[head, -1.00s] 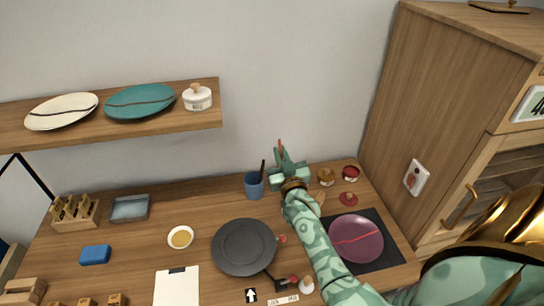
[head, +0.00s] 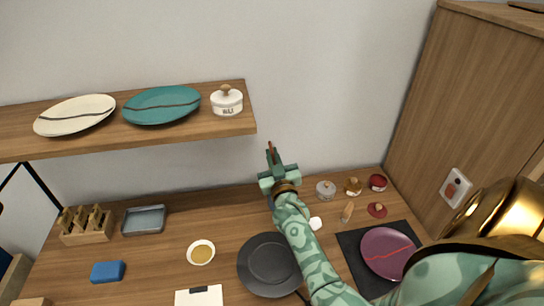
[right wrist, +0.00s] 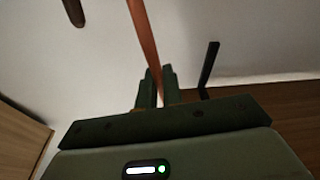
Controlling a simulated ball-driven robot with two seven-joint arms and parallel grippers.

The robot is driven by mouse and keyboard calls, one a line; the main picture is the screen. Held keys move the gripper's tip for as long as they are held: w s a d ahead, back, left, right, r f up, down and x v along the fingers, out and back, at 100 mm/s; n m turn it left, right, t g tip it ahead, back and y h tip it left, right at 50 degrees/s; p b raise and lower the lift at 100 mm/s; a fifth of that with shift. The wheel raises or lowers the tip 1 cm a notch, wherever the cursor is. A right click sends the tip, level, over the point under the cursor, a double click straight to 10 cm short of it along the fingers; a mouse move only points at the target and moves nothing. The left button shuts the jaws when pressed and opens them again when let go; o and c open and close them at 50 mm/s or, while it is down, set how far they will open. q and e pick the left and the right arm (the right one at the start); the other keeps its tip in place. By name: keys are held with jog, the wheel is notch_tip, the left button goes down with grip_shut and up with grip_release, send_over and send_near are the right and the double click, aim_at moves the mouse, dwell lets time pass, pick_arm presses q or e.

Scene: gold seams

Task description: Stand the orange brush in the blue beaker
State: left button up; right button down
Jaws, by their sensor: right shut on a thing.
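My right gripper (head: 272,172) is shut on the orange brush (head: 270,153), above the back of the table near the wall. The brush sticks up from between the fingers. In the right wrist view the long orange brush (right wrist: 149,45) runs up between the two fingertips (right wrist: 157,88), slightly tilted. The blue beaker does not show now; my right gripper and arm cover the area where it stood in the earlier head view. A dark stick (right wrist: 208,66) stands beside the fingers in the right wrist view; its base is hidden. My left gripper is not in view.
A black pan (head: 268,266) lies in front of my right forearm's left side. A wall shelf (head: 190,131) with plates is at upper left. A cabinet (head: 440,110) bounds the right.

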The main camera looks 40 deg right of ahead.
notch_tip(320, 180, down, 2)
jog(key=shift+s+f+b, duration=0.1)
jog(key=shift+s+b, duration=0.05)
jog(key=shift+b, duration=0.6)
notch_tip(320, 180, down, 7)
jog(key=b, duration=0.5)
jog(key=c, duration=1.5)
grip_release()
